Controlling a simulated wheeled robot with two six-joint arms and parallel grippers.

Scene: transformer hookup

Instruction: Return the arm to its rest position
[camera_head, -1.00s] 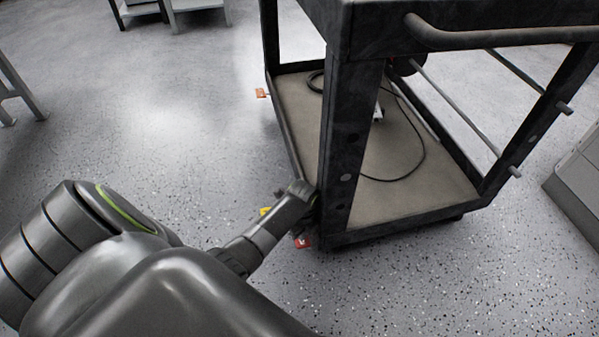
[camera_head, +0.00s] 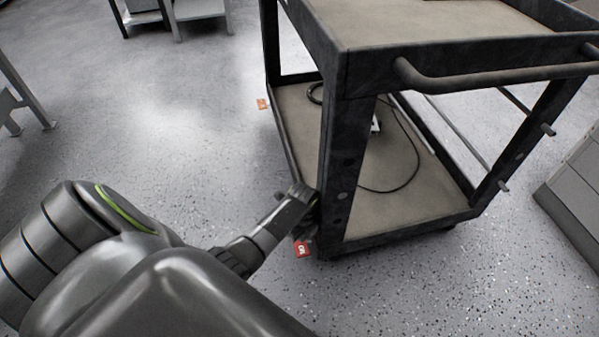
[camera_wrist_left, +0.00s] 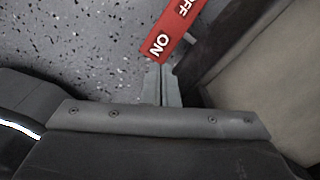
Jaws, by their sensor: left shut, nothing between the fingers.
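My left arm comes in from the lower left in the head view. Its gripper (camera_head: 304,196) is beside the near corner post of a dark cart (camera_head: 343,165); I cannot tell whether they touch. In the left wrist view the two fingers (camera_wrist_left: 162,75) are together with nothing between them. A red tag marked ON and OFF (camera_wrist_left: 174,34) shows just beyond the fingertips, apart or touching I cannot tell. The red tag also shows below the gripper in the head view (camera_head: 302,249). My right gripper is not in view.
The cart's lower shelf (camera_head: 410,205) holds a black cable (camera_head: 408,180) and a small white piece (camera_head: 376,125). An orange tag (camera_head: 262,104) shows at the cart's left side. A grey cabinet (camera_head: 575,200) stands at right. Open floor (camera_head: 150,125) lies left of the cart.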

